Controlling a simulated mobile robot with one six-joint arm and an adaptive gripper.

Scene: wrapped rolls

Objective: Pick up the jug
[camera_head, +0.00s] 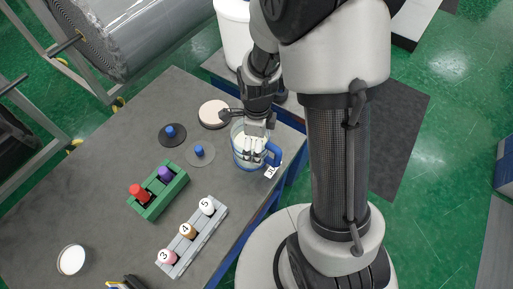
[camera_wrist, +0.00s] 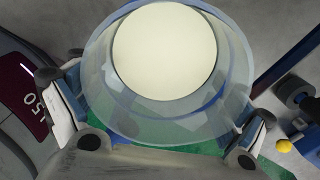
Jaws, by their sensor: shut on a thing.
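The jug (camera_head: 238,151) is a clear vessel with a blue handle and pale cream contents, near the right edge of the grey table (camera_head: 118,122) in the head view. My gripper (camera_head: 254,140) reaches down over it from above. In the wrist view the jug (camera_wrist: 98,62) fills the upper middle, its round mouth facing the camera. The gripper's fingers (camera_wrist: 160,128) stand on either side of the jug and are shut on it. I cannot tell whether its base touches the table.
A green block (camera_head: 158,201) with red and purple knobs and a grey rack (camera_head: 194,240) with numbered caps stand to the left. Round discs with blue knobs (camera_head: 199,151) lie close to the jug. A white dish (camera_head: 72,260) is at lower left. The table's middle left is clear.

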